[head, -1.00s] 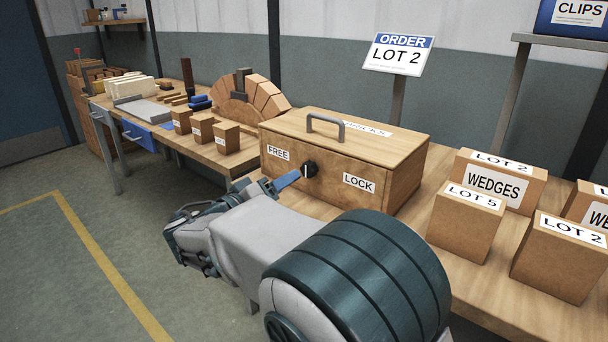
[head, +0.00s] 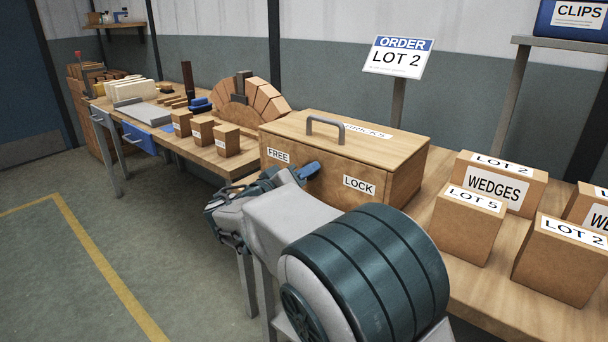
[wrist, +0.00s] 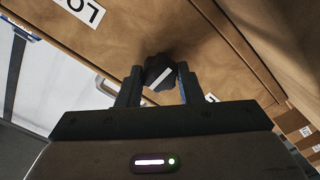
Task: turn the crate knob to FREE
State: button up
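The closed wooden crate (head: 300,168) stands on the bench, with a FREE label (head: 278,154) on the left of its front and a LOCK label (head: 359,185) on the right. In the wrist view the dark knob (wrist: 153,68) has a slanted white pointer line; which label it points at is hard to tell. My gripper (wrist: 159,82) is open at the crate front, with one finger on each side of the knob and narrow gaps; contact is unclear. In the head view my gripper (head: 304,173) hides the knob.
Boxes marked WEDGES (head: 497,184), LOT 5 (head: 465,232) and LOT 2 (head: 562,265) stand right of the crate. Small blocks (head: 226,140) and a brick arch (head: 262,100) are to the left. An ORDER LOT 2 sign (head: 398,56) stands behind. The floor at left is clear.

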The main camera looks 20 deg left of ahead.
jog(key=shift+n, duration=0.4)
jog(key=n, duration=0.3)
jog(key=shift+n+p, duration=0.4)
jog(key=n+p, duration=0.2)
jog(key=n, duration=0.2)
jog(key=shift+n, duration=0.3)
jog(key=n+p, duration=0.3)
jog(key=n, duration=0.1)
jog(key=shift+f+n+p, duration=0.1)
jog(key=shift+n+p, duration=1.35)
jog(key=shift+n, duration=0.35)
jog(key=shift+f+n, duration=0.1)
jog(key=shift+n, duration=0.2)
jog(key=o, duration=1)
jog(key=shift+s, duration=0.1)
